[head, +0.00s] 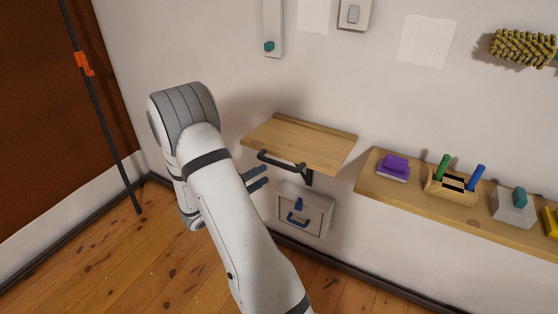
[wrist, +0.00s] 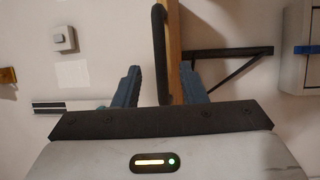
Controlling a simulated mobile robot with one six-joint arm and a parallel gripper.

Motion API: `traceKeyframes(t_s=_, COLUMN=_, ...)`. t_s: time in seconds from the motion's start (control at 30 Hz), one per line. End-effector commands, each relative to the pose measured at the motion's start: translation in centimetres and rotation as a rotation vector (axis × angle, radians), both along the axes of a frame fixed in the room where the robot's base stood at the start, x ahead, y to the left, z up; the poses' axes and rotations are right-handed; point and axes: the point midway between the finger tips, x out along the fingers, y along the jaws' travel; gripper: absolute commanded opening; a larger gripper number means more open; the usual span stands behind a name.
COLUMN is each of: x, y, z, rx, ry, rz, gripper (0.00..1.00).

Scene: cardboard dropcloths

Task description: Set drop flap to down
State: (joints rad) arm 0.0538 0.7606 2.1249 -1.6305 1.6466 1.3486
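The drop flap (head: 300,143) is a wooden board standing out level from the wall, with a dark bracket (wrist: 230,54) under it. A black bar handle (head: 281,162) runs along its front edge. In the wrist view, which is turned sideways, the flap (wrist: 174,50) shows edge-on with the handle (wrist: 160,45) beside it. My gripper (head: 263,176) is open, with blue fingers just below and left of the handle in the head view. In the wrist view the handle and flap edge appear between the fingers (wrist: 161,87); I see no contact.
A grey wall box (head: 304,212) with blue latch and handle hangs below the flap. A wooden shelf (head: 365,185) to the right holds a purple block, a pen holder and a grey block. A black pole (head: 105,120) stands left. The floor (head: 120,250) is clear.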

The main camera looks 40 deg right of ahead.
Motion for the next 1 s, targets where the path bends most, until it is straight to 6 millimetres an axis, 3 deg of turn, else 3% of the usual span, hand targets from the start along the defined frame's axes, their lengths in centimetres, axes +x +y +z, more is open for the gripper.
traceKeyframes(t_s=0.5, x=0.1, y=-6.8, z=0.6, rx=-0.006, ry=-0.004, rz=0.008, gripper=0.38)
traceKeyframes(t_s=0.9, x=0.2, y=-7.6, z=0.6, rx=-0.005, ry=-0.004, rz=0.011, gripper=0.38)
traceKeyframes(t_s=1.0, x=0.2, y=-7.6, z=0.6, rx=-0.005, ry=-0.004, rz=0.011, gripper=0.30)
